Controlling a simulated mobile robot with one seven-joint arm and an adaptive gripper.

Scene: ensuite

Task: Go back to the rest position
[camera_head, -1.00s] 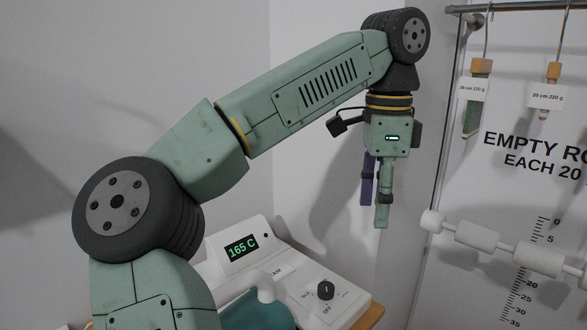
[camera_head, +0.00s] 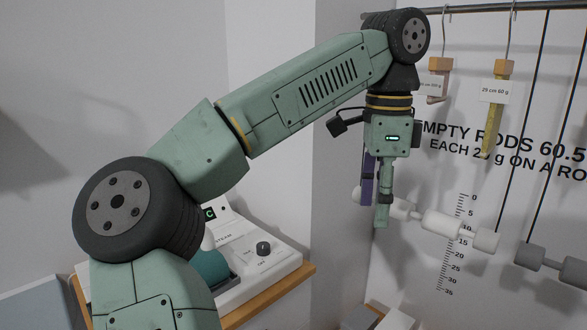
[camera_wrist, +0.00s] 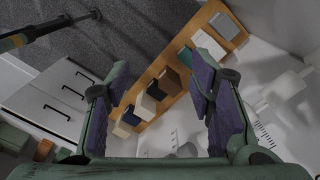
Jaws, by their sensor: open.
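My gripper (camera_head: 376,195) hangs pointing down from my bent arm in the head view, in front of the pale wall corner and the hanging rods. It holds nothing. In the wrist view my gripper (camera_wrist: 158,95) shows its two purple-padded fingers spread apart, with only empty air between them and a wooden shelf farther off. My upper arm and elbow fill the left and middle of the head view.
A white machine with a knob (camera_head: 263,248) stands on a wooden top (camera_head: 292,287), partly behind my arm. Wooden-topped hangers (camera_head: 497,95) and white rollers (camera_head: 455,229) are at the right. A wooden shelf (camera_wrist: 207,20) holds several blocks; white cabinets (camera_wrist: 48,105) stand left of it.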

